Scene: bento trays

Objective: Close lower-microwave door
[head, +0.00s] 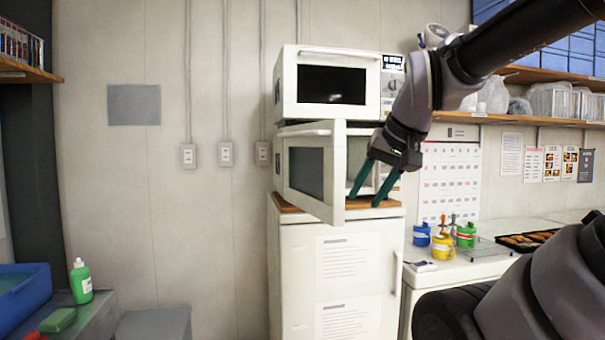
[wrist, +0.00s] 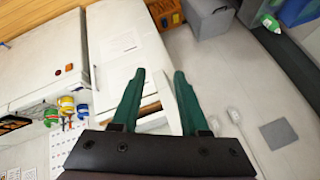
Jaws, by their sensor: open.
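The lower microwave (head: 368,140) is white and stands on a wooden board on top of a white fridge, under another microwave. Its door (head: 338,175), with a dark window, is open and swung out toward the head camera, hinged at the left. My gripper (head: 372,190) has two green fingers, spread apart and empty, pointing down in front of the opening, to the right of the door's free edge. In the wrist view, a white panel that looks like the door (wrist: 172,100) shows between or beside the fingers; I cannot tell whether they touch it. The microwave's interior is mostly hidden.
The upper microwave (head: 330,84) is shut. The fridge (head: 335,285) stands below. A counter at the right holds colored cups (head: 442,246), a wire rack and a food tray (head: 525,242). A green bottle (head: 81,281) stands at the left.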

